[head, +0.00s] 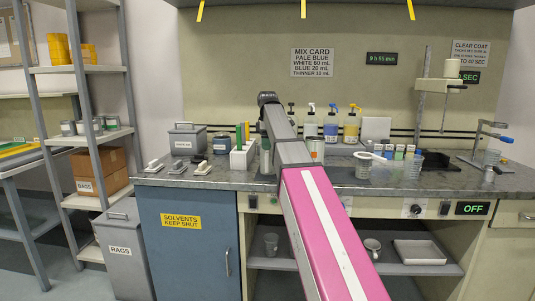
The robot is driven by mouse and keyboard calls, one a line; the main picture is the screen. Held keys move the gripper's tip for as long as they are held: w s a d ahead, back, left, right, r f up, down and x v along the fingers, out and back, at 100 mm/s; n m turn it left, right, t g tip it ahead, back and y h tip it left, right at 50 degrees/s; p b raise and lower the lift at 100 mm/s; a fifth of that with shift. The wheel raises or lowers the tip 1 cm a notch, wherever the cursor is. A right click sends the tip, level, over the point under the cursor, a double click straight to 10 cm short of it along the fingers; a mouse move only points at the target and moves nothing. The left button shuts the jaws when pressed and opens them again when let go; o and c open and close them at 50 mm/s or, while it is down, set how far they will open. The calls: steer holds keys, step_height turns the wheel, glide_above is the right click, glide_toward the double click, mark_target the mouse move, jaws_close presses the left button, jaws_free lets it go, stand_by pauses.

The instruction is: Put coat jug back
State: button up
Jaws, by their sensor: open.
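I cannot tell for certain which vessel is the coat jug. A clear plastic jug (363,166) stands on the bench right of my arm, with a clear beaker-like vessel (417,166) farther right. A grey handled jug (372,247) sits on the shelf under the bench. My pink and grey arm reaches up from the bottom over the bench and ends in a dark joint. My gripper's fingers do not show; the arm hides what lies behind it.
Pump bottles (331,125) stand at the back of the bench, with small coloured-top pots (399,152) in front. A stand (443,100) and a clamp device (489,144) are at right. White brush-like tools (203,168) lie left. A shallow tray (420,251) sits on the under-shelf.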

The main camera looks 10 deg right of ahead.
step_height(320, 180, up, 6)
steer(key=shift+r, duration=0.1)
stand_by(1.5)
